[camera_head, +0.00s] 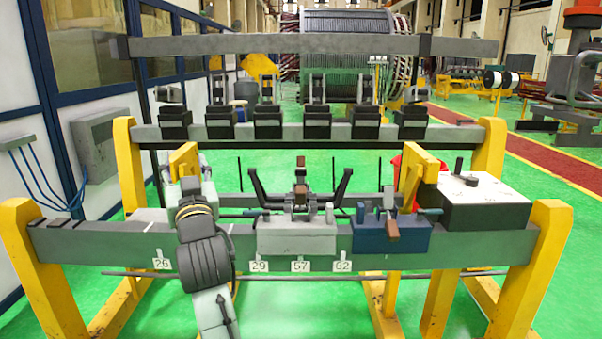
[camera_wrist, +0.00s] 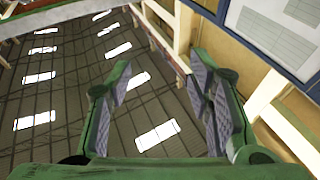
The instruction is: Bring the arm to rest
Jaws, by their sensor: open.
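My gripper (camera_wrist: 160,85) shows in the wrist view with its two green fingers and grey ridged pads spread wide. Nothing is between them. Behind the fingers are the hall roof with bright skylights, a wall and a framed board, so the gripper points upward. In the head view my arm rises from the bottom edge, left of the middle, in front of the yellow-legged workbench (camera_head: 484,248). I cannot make out the gripper's fingers there.
A light grey block with tools (camera_head: 297,238) and a blue block with tools (camera_head: 385,246) sit on the front beam. A rear beam (camera_head: 300,133) carries several dark blocks. Green floor lies around.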

